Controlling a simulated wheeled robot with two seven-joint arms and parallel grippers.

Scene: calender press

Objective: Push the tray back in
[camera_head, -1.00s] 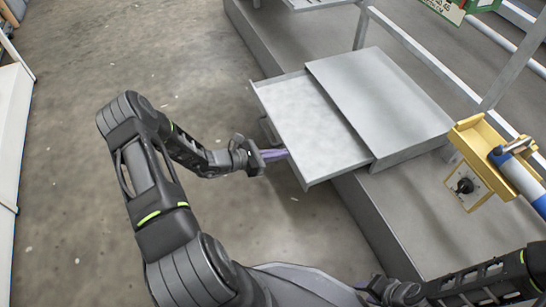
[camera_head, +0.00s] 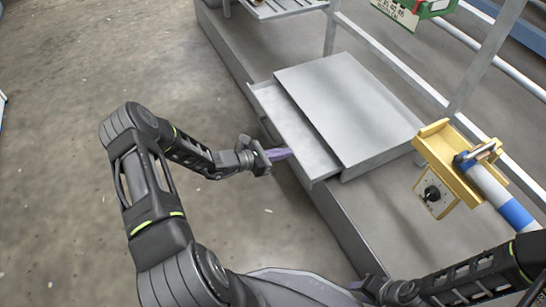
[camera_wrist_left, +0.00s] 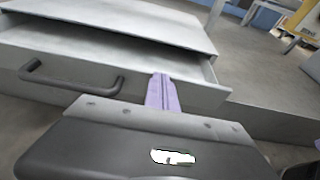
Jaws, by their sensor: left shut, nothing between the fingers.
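The grey metal tray (camera_head: 298,133) sticks out a little from under its flat grey cover (camera_head: 350,110) in the head view. In the left wrist view the tray's front face (camera_wrist_left: 190,92) carries a dark bar handle (camera_wrist_left: 70,82) at the left. My left gripper (camera_head: 286,153) is shut and empty, its purple fingers at the tray's front face, right of the handle in the wrist view (camera_wrist_left: 161,90). The fingertips look against or very close to the face; exact contact cannot be told. My right gripper (camera_head: 362,288) is at the bottom edge, its fingers mostly hidden.
A yellow bracket with a knob box (camera_head: 433,194) and a blue and white bar (camera_head: 500,195) stand to the right. Grey rails (camera_head: 395,68) run behind the cover. A grey platform edge (camera_head: 345,228) lies below. The concrete floor at left is clear.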

